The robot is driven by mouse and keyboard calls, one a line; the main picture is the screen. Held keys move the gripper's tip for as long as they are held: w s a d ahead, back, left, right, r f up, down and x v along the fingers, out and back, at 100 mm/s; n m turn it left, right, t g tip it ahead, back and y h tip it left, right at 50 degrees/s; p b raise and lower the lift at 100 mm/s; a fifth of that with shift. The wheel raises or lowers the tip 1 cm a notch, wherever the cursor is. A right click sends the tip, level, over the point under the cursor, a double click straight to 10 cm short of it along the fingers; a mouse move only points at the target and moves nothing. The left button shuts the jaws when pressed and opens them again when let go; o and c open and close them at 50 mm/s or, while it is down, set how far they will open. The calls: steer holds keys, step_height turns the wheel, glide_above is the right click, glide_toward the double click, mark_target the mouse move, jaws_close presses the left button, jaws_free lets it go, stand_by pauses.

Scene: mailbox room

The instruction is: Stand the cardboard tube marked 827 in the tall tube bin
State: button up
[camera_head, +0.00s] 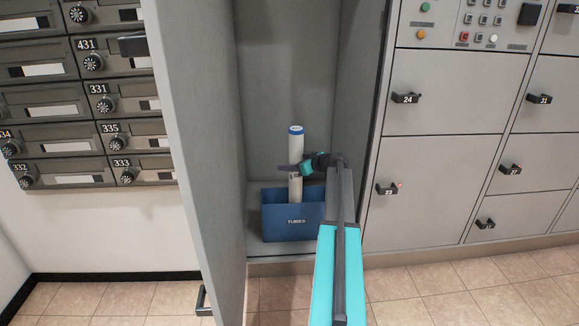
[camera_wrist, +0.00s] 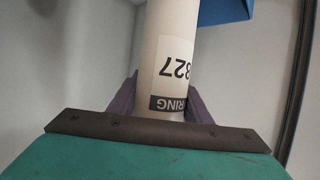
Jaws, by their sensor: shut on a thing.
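A white cardboard tube (camera_head: 295,151) with a blue cap stands upright inside the open locker. In the wrist view the tube (camera_wrist: 162,30) bears a label reading 827, upside down. My gripper (camera_head: 293,167) is shut around the tube at about mid-height, with a purple finger on each side of it. A blue piece, perhaps the bin (camera_wrist: 222,11), shows at the top of the wrist view.
The open locker door (camera_head: 190,150) stands left of the compartment, and the locker's right wall (camera_head: 357,90) is close beside my arm. Small dark mailboxes (camera_head: 50,111) are at the left. Shut grey lockers (camera_head: 445,92) with black handles are at the right. The tiled floor (camera_head: 460,290) is clear.

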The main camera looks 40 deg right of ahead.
steer(key=shift+f, duration=0.1)
steer(key=o, duration=1.6)
steer(key=p+v, duration=0.4)
steer(key=v, duration=0.8)
steer(key=shift+p, duration=0.3)
steer(key=shift+a, duration=0.1)
